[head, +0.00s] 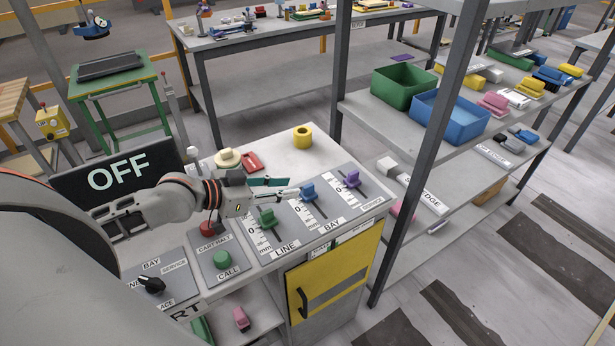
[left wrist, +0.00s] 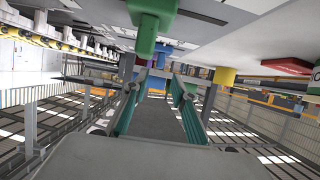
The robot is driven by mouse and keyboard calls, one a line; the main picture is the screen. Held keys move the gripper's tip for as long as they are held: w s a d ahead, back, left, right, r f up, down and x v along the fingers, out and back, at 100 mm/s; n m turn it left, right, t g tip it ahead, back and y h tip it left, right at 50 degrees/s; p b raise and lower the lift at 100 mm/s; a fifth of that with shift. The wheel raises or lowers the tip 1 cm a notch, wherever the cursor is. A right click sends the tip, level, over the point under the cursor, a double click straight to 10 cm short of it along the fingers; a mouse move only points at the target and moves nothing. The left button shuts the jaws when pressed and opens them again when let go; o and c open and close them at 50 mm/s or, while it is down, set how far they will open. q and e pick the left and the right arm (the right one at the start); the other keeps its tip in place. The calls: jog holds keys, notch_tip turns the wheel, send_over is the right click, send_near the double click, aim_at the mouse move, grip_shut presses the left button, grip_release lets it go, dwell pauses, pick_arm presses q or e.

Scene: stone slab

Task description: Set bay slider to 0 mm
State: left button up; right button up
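The bay slider is a blue knob (head: 308,190) on the sloped grey panel marked BAY. It sits near the upper end of its slot, farther up than the printed 0 on the scale at its left. My left gripper (head: 296,188) points at it from the left, with teal-lined fingers. In the left wrist view the fingers (left wrist: 158,82) are spread with nothing between them. The blue knob shows there beyond the fingertips (left wrist: 163,48), partly behind the green knob. Exact gap to the knob cannot be told. My right gripper is out of view.
The green LINE knob (head: 267,218) is close beside my left gripper; the purple knob (head: 352,179) is to the right. A red button (head: 207,229) and green CALL button (head: 222,258) lie nearer. A yellow cylinder (head: 303,137) stands behind. A sign (head: 118,172) reads OFF.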

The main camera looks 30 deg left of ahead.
aim_at(307, 186)
pick_arm(q)
jog(key=shift+x, duration=3.85)
grip_shut()
